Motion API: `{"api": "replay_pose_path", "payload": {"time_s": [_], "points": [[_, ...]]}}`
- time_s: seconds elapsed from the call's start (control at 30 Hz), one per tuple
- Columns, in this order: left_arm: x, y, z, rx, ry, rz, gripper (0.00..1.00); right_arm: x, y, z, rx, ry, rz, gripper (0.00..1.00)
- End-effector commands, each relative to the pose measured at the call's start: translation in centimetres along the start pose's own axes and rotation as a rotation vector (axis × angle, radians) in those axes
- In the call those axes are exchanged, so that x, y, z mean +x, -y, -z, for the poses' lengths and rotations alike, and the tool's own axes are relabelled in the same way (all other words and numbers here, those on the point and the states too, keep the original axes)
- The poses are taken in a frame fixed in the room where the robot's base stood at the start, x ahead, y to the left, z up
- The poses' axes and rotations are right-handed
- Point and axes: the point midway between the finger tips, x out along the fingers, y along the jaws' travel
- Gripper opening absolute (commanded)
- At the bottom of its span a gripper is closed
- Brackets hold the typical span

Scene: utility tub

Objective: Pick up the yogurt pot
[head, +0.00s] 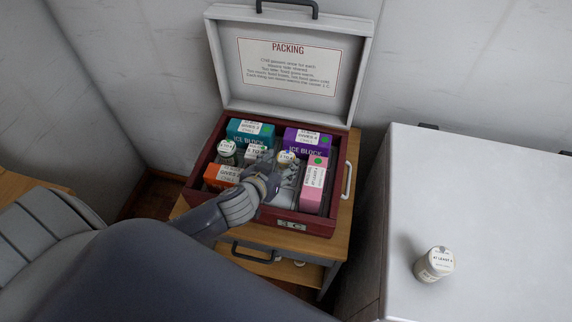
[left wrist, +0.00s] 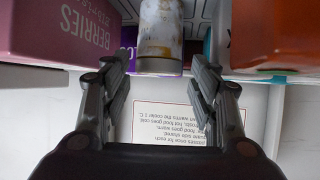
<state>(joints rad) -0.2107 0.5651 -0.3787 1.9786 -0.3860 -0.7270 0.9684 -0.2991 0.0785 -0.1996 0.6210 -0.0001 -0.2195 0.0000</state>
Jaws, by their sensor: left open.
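My left gripper (head: 274,172) reaches into the open dark red cooler box (head: 210,165). It is open in the left wrist view (left wrist: 162,85), with its two fingers apart and nothing held between them. A pale pot with yellow-brown marks (left wrist: 160,35) stands just beyond the fingertips, between them in the picture. A small pot (head: 286,157) shows by the gripper in the head view, partly hidden. Another white-lidded pot (head: 227,148) stands at the cooler's left. A white pot (head: 435,263) stands upright on the right-hand worktop. I cannot read which is yogurt. My right gripper is not in view.
Inside the cooler are a teal ice block (head: 250,131), a purple ice block (head: 308,141), an orange box (head: 222,176) and a pink berries box (head: 312,185), crowding the gripper. The raised lid (head: 290,87) stands behind. The white worktop (head: 490,200) is mostly clear.

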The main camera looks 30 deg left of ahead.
Motion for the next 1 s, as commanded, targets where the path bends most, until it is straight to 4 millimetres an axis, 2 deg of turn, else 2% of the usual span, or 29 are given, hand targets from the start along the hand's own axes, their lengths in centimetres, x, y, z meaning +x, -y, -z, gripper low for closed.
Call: {"api": "replay_pose_path", "payload": {"time_s": [0.13,0.3,0.6,0.63,0.8,1.0], "points": [[1.9,-0.2,0.8,0.002,-0.004,0.001,0.55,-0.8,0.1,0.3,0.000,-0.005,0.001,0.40],[3.6,-0.2,0.6,0.000,-0.001,0.001,0.55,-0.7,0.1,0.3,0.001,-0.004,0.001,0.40],[4.0,-0.2,0.5,0.000,-0.001,-0.001,0.55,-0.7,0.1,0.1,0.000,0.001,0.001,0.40],[4.0,-0.2,0.5,0.000,-0.001,-0.001,0.53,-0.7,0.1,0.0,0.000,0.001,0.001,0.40],[4.0,-0.2,0.5,0.000,-0.001,0.000,0.15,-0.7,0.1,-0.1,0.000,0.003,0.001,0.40],[4.0,-0.2,0.5,0.001,-0.002,0.000,0.14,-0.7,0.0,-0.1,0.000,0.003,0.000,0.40]]}}
